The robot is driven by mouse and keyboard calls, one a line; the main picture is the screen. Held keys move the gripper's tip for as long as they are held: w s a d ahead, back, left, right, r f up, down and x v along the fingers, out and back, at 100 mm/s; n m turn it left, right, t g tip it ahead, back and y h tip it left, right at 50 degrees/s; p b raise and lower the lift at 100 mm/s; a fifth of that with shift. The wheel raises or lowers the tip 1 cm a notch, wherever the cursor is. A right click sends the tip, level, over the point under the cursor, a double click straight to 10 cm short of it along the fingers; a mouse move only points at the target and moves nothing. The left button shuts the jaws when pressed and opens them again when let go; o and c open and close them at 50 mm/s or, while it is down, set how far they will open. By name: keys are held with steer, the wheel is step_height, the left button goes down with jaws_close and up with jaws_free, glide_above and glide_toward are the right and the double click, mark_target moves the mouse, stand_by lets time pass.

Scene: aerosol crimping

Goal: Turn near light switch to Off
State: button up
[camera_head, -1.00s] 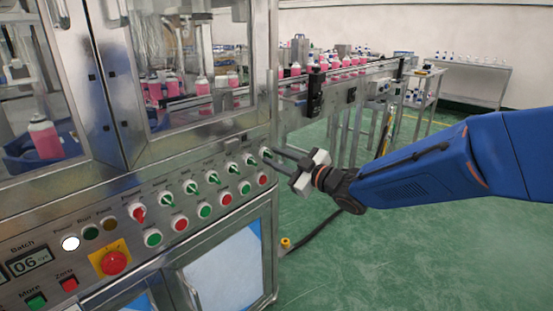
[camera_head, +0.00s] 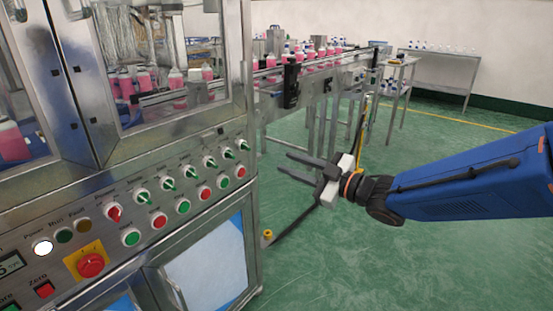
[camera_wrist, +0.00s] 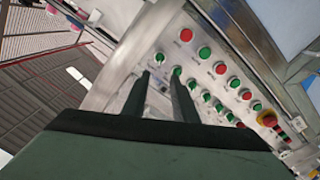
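A row of rotary switches runs along the machine's control panel, with labels too small to read, so I cannot tell which is the near light switch. The one at the row's right end (camera_head: 243,145) is green on a pale round base; in the wrist view it appears (camera_wrist: 157,57) just beyond my fingertips. A red rotary switch (camera_head: 115,212) is at the row's left end. My gripper (camera_head: 285,163) is right of the panel, apart from it. Its two dark fingers are parallel with a gap between them and nothing held; they also show in the wrist view (camera_wrist: 160,76).
Green and red push buttons, one green (camera_head: 131,237), sit below the switches. A red emergency button (camera_head: 90,265) is at lower left. A conveyor (camera_head: 270,80) with pink bottles extends behind my gripper. Green floor at right is open.

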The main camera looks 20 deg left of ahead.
steer(key=shift+v, duration=1.9)
steer(key=w+d+m+t+h, duration=0.3)
steer(key=d+m+h, duration=0.1)
steer(key=d, duration=0.4)
steer(key=w+d+m+t+h, duration=0.3)
steer(key=d+h, duration=0.1)
steer(key=d, duration=0.3)
steer(key=s+d+f+m+h, duration=0.25)
steer(key=d+m+h, duration=0.25)
steer(key=d, duration=0.7)
steer(key=s+d+f+m+g+h, duration=0.2)
steer(key=s+d+m, duration=0.1)
steer(key=s+d, duration=0.25)
steer(key=s+d+f+m+g+h, duration=0.2)
steer(key=s+d+f, duration=0.1)
steer(key=s+d, duration=0.3)
steer(key=s+f+m+g, duration=0.1)
steer(key=s+g, duration=0.1)
steer(key=s, duration=0.5)
steer(key=s+f+m+g, duration=0.1)
steer(key=s+f+g, duration=0.1)
steer(key=s, duration=0.5)
steer(key=shift+s+f+m, duration=0.25)
steer(key=shift+m, duration=0.05)
